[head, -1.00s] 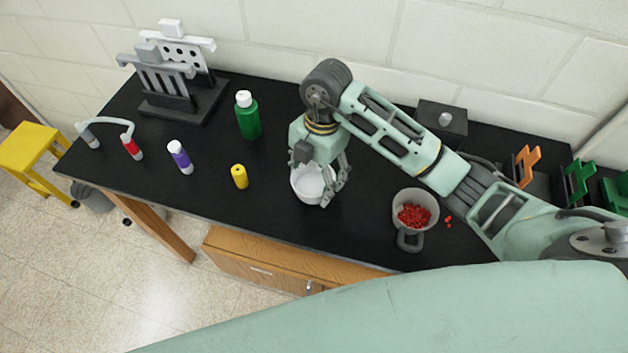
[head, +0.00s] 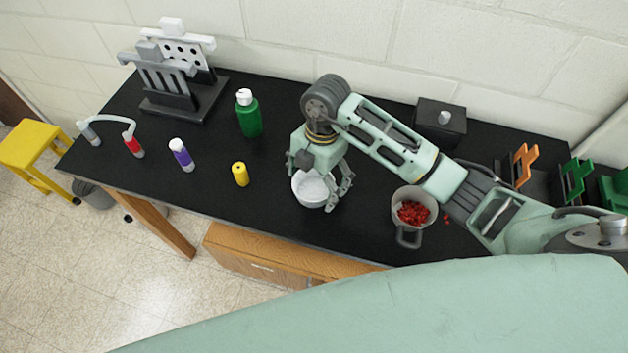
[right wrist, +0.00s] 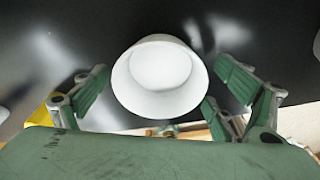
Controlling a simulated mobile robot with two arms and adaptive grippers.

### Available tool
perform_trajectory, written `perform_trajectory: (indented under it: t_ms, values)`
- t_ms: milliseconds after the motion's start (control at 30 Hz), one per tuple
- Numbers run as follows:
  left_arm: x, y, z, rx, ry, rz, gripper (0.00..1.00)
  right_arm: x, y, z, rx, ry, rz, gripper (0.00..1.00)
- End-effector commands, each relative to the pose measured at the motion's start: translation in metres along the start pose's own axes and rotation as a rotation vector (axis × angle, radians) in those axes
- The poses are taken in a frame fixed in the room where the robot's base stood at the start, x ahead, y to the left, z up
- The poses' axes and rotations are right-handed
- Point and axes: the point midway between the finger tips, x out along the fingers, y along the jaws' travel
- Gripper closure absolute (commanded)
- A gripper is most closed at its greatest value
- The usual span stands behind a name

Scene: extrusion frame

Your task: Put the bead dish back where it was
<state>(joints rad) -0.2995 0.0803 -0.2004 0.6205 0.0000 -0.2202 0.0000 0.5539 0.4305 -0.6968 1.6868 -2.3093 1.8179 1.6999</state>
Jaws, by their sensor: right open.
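A white, empty-looking bowl (head: 309,192), which I take for the bead dish, is at the middle of the black bench near its front edge. In the right wrist view the bowl (right wrist: 160,80) lies between spread fingers. My right gripper (head: 328,188) is open over and beside it in the head view, with fingers at its right side. In the right wrist view my right gripper (right wrist: 165,95) shows gaps between its fingers and the bowl. Part of the bowl is hidden by the gripper in the head view. My left gripper is not in view.
A grey mug (head: 402,222) with red beads (head: 413,212) stands right of the bowl, a few loose beads beside it. A black box (head: 440,122) is behind.

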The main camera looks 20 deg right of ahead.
Motion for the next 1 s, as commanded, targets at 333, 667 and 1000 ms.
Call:
perform_trajectory:
  t_ms: [333, 667, 1000]
  values:
    - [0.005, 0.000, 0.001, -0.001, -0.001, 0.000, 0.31, -0.018, 0.001, 0.001, -0.002, -0.003, 0.004, 0.11]
    - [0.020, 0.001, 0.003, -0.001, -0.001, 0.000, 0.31, -0.091, 0.001, 0.002, 0.000, -0.007, 0.004, 0.11]
    - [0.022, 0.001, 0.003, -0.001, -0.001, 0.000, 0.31, -0.122, 0.000, 0.000, 0.000, -0.001, 0.000, 0.11]
